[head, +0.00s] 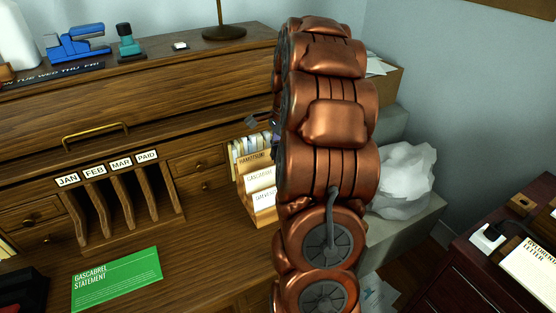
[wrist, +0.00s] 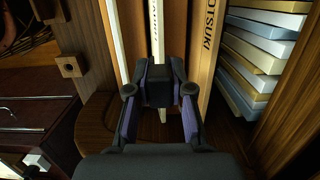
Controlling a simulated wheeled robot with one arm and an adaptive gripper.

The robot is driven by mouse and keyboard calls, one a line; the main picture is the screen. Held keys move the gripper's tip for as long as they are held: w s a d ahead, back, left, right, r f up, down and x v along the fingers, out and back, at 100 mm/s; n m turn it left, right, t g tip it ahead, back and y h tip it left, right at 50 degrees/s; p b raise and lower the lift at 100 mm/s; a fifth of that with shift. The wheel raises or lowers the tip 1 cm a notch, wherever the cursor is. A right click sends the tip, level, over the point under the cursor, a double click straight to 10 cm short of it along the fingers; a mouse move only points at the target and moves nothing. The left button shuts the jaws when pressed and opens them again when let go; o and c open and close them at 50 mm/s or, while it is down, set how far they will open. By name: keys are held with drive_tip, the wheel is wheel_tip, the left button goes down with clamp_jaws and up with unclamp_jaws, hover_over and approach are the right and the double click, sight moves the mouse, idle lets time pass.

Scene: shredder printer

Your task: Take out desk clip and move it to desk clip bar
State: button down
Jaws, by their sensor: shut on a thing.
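In the wrist view my gripper (wrist: 160,68) reaches away from the camera, with its two dark purple-edged fingers on either side of a small dark block. This block looks like the desk clip (wrist: 158,91); the fingers are shut on it. A narrow white strip (wrist: 157,30) runs up beyond the clip, and its pale end shows below; I cannot tell whether they are joined. In the head view my copper arm hides most of the gripper, and only small dark parts show beside the file box (head: 264,216). I cannot make out the desk clip bar with certainty.
Tan dividers (wrist: 205,45), one lettered "OTSUKI", and stacked envelopes (wrist: 262,50) crowd the gripper. A wooden piece with a hole (wrist: 70,67) is at the left. A green statement (head: 117,280) lies on the desk by the month slots (head: 125,205). A dark red cabinet (head: 470,262) stands at right.

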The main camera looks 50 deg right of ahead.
drive_tip(key=s+a+r+b, duration=0.1)
drive_tip(key=s+a+b, duration=0.1)
drive_tip(key=s+a, duration=0.7)
drive_tip(key=a, duration=0.3)
drive_tip(key=shift+s+a+r+b, duration=0.15)
drive_tip(key=shift+s+a+b, duration=0.15)
drive_tip(key=shift+s+a, duration=0.05)
drive_tip(key=c, duration=1.6)
unclamp_jaws()
clamp_jaws()
drive_tip(key=shift+r, duration=0.15)
drive_tip(key=shift+w+r+p, duration=0.15)
drive_tip(key=shift+r+p, duration=0.35)
drive_tip(key=shift+r, duration=0.5)
